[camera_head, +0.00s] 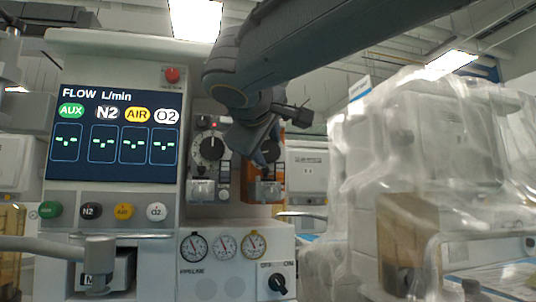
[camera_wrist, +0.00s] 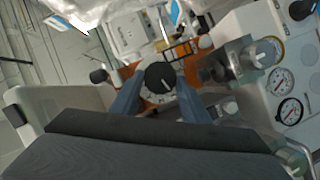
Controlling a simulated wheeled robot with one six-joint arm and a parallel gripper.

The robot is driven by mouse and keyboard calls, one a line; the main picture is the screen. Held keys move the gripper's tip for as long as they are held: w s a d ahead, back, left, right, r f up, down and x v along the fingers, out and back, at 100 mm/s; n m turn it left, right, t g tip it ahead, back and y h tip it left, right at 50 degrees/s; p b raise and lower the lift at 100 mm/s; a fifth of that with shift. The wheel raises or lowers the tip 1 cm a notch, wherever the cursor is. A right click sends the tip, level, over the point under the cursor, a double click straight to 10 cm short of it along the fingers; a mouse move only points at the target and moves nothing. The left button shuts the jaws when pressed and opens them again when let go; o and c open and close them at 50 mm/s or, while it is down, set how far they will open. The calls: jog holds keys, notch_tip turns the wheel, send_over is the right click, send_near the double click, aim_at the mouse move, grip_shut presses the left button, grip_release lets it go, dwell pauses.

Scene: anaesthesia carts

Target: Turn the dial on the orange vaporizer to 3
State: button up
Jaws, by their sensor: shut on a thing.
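The orange vaporizer (camera_head: 265,191) is on the anaesthesia machine, right of a grey vaporizer. Its black dial (camera_head: 271,151) is partly hidden behind my gripper (camera_head: 264,146) in the head view. In the wrist view the round black dial (camera_wrist: 159,76) sits between the two fingers of my gripper (camera_wrist: 160,84), which is shut on it. A white mark shows on the dial's face, towards its lower right in the picture. A pale scale ring shows beneath the dial, but I cannot read its numbers. Orange body (camera_wrist: 130,71) shows around it.
The grey vaporizer with its own black dial (camera_head: 210,146) is close on the left. The flow screen (camera_head: 115,137), pressure gauges (camera_head: 224,245) and a black switch (camera_head: 277,284) are nearby. Plastic-covered equipment (camera_head: 440,150) stands at the right.

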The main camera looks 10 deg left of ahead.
jog(key=shift+f, duration=0.15)
dwell(0.3)
jog(key=o, duration=0.8)
jog(key=shift+s, duration=0.15)
jog(key=v, duration=0.7)
jog(key=shift+s+p, duration=0.25)
jog(key=shift+p, duration=0.15)
jog(key=shift+a, duration=0.1)
